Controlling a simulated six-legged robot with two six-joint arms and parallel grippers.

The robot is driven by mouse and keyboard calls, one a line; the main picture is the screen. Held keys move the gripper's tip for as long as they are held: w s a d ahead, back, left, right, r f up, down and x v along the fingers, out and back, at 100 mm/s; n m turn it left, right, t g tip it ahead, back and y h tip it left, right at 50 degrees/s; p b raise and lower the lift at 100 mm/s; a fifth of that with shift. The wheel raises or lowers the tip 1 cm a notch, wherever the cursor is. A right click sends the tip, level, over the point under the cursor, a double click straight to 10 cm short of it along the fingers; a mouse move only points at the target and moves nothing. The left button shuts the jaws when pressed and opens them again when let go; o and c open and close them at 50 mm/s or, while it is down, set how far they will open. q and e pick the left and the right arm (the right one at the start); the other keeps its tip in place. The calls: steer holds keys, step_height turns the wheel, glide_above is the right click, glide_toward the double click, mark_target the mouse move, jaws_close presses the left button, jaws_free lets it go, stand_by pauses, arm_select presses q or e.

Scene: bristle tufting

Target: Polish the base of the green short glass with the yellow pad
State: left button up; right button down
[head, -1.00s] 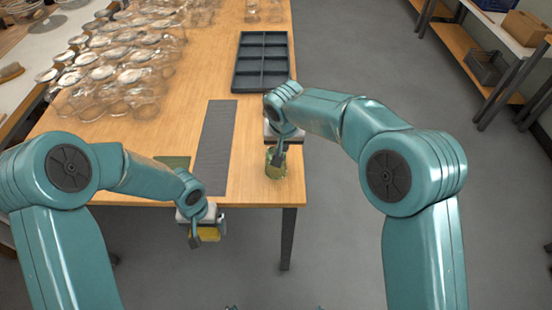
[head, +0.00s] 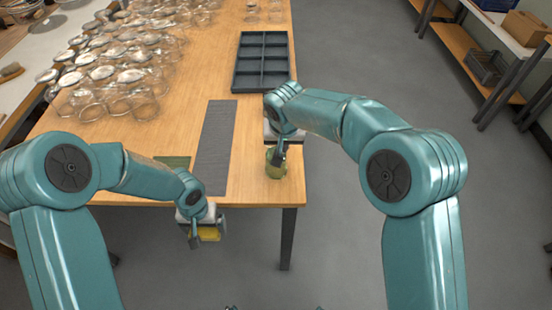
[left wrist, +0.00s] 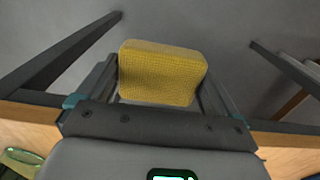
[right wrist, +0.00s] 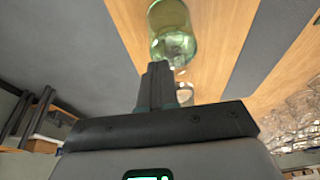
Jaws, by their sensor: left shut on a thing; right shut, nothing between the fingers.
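The green short glass (head: 277,170) stands near the right front corner of the wooden table. In the right wrist view the green glass (right wrist: 172,35) lies just beyond the fingertips. My right gripper (head: 280,158) is shut and empty at the glass, partly covering it in the head view; whether it touches the glass I cannot tell. It also shows shut in the right wrist view (right wrist: 158,70). My left gripper (head: 196,240) is shut on the yellow pad (head: 207,234), held in front of the table's front edge. The pad (left wrist: 163,75) fills the space between the left fingers.
A dark grey strip mat (head: 216,150) lies left of the glass. A dark divided tray (head: 236,75) stands farther back. Many clear glasses (head: 120,90) crowd the table's left side.

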arm_select(q)
steer(key=shift+f+b, duration=0.4)
arm_select(e)
steer(key=shift+f, duration=0.45)
steer(key=shift+r, duration=0.1)
arm_select(q)
steer(key=shift+r+p, duration=2)
arm_select(e)
steer(key=shift+r, duration=3)
arm_select(q)
steer(key=shift+f, duration=0.1)
